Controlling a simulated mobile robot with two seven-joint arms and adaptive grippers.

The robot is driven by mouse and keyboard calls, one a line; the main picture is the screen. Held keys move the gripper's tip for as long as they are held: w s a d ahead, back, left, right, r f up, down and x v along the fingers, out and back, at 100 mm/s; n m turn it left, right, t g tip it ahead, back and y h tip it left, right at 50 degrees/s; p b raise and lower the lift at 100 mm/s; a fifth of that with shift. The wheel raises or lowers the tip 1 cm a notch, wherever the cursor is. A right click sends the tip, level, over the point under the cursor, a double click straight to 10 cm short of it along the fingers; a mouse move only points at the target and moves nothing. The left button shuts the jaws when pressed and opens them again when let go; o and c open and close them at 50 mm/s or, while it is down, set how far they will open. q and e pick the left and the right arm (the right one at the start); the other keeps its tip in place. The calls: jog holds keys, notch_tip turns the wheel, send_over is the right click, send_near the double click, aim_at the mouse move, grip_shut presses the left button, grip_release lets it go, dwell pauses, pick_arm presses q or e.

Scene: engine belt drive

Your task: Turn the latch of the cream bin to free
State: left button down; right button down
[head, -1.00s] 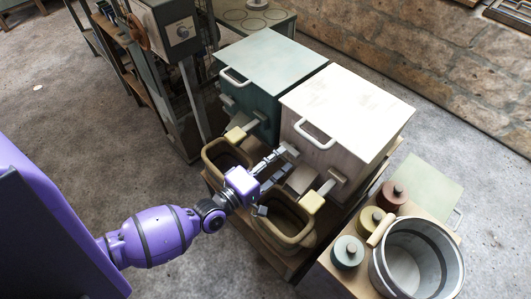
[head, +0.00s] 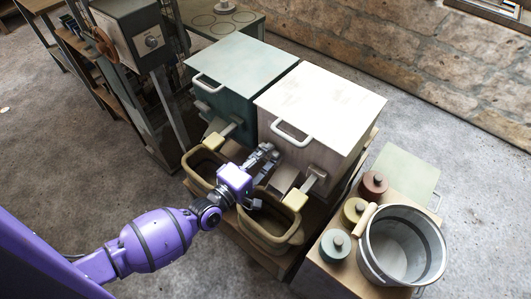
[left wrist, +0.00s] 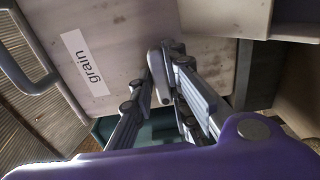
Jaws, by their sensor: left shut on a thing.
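The cream bin (head: 322,100) stands beside a green bin, its lid and white handle facing up and forward. In the left wrist view its front (left wrist: 115,65) carries a label reading "grain". The latch (left wrist: 158,78) is a small grey bar on that front, between my fingers. My left gripper (head: 270,153) is at the upper left of the bin's front, shut on the latch; it also shows in the left wrist view (left wrist: 160,82). In the head view the fingers largely hide the latch, so its exact angle is hard to tell. My right gripper is not in view.
The green bin (head: 240,75) stands directly left. Two open olive tubs (head: 270,240) sit below the bins' fronts, under my left wrist. A short table at right holds a large grey pot (head: 400,245) and several lidded jars. Floor is clear at lower left.

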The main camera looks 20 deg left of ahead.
pick_arm(q)
jog(key=shift+f+m, duration=0.1)
jog(key=shift+m, duration=0.2)
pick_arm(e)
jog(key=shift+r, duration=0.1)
pick_arm(q)
jog(key=shift+a+f+m+p, duration=0.1)
jog(key=shift+m+p, duration=1.5)
jog(key=shift+m, duration=7)
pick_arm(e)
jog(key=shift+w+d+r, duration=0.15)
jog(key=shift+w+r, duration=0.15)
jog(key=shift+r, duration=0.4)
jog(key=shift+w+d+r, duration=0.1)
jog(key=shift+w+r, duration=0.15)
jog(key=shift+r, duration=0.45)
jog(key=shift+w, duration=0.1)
